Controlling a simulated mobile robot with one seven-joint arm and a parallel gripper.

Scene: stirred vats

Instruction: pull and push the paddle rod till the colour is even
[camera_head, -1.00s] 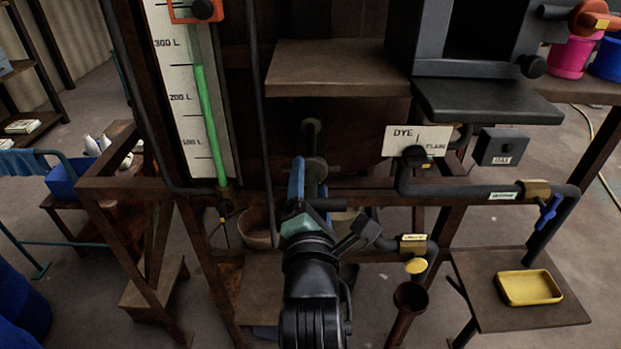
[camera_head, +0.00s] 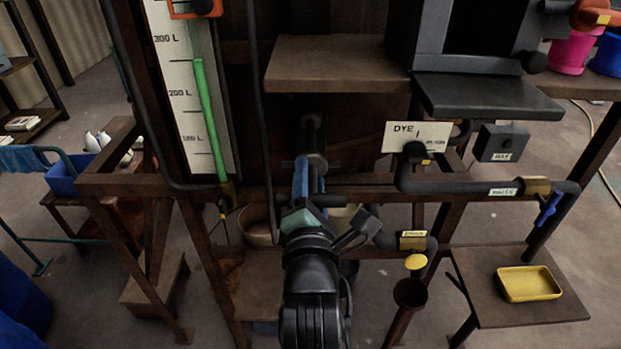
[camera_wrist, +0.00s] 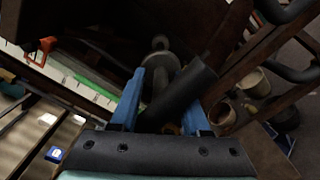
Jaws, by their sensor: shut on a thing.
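The paddle rod (camera_head: 312,128) is a dark bar coming out of the dark vat front, with a dark crosswise handle (camera_wrist: 182,95) on its near end. My gripper (camera_head: 311,178) has blue fingers, seen on both sides of the handle in the wrist view (camera_wrist: 162,108). It is shut on the handle. The vat (camera_head: 352,120) is dark brown and partly hidden behind a shelf and frame. The liquid inside and its colour are not visible. The gauge (camera_head: 224,140) at left carries a green column and litre marks.
A brown shelf (camera_head: 325,62) overhangs the rod. A rusty frame rail (camera_head: 380,192) crosses near the gripper. A yellow tray (camera_head: 528,284) lies lower right.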

